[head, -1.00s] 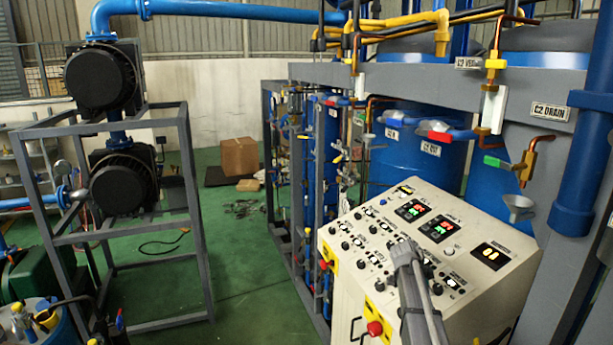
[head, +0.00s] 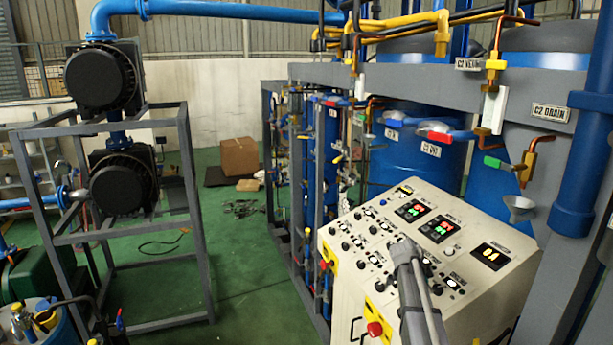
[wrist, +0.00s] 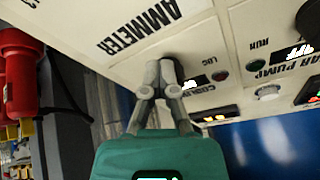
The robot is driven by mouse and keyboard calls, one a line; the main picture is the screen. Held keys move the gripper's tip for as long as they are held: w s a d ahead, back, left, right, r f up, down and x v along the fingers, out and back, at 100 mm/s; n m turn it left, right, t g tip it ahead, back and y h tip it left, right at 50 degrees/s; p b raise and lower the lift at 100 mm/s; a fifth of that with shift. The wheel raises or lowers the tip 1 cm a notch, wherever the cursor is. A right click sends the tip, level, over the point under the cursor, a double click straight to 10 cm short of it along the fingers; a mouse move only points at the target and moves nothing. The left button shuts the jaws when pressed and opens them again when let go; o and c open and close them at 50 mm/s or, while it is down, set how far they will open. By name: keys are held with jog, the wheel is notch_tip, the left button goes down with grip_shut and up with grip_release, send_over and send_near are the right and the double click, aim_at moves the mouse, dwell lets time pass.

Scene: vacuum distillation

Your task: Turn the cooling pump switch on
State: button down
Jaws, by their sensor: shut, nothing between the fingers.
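The cream control panel (head: 345,290) stands at the lower right in the head view, with rows of black knobs and lit labels. My arm crosses its front part there and hides some controls; the fingertips cannot be made out. In the wrist view, my gripper (wrist: 166,72) is shut and empty. Its grey fingertips are at a dark rounded knob (wrist: 177,62) on the panel face, beside a partly covered label beginning "COOLIN" (wrist: 208,89). The fingers cover most of this knob, so its switch position and any contact cannot be told.
The "AMMETER" lettering (wrist: 138,28) is beside the fingers. A red emergency button (head: 375,328) is on the panel's front side. Blue tanks and pipes stand behind; open green floor (head: 245,280) lies to the left.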

jog(key=shift+w+d+r, duration=0.15)
jog(key=shift+w+r, duration=0.05)
jog(key=shift+w, duration=0.5)
jog(key=shift+w+a+f, duration=0.1)
jog(key=shift+a+f, duration=0.05)
jog(key=shift+a, duration=0.2)
dwell(0.4)
notch_tip(320, 180, up, 6)
jog(key=a+p, duration=0.2)
jog(key=p, duration=0.3)
jog(key=shift+s+f+p, duration=0.2)
jog(key=shift+s+p, duration=0.1)
jog(key=shift+s, duration=0.1)
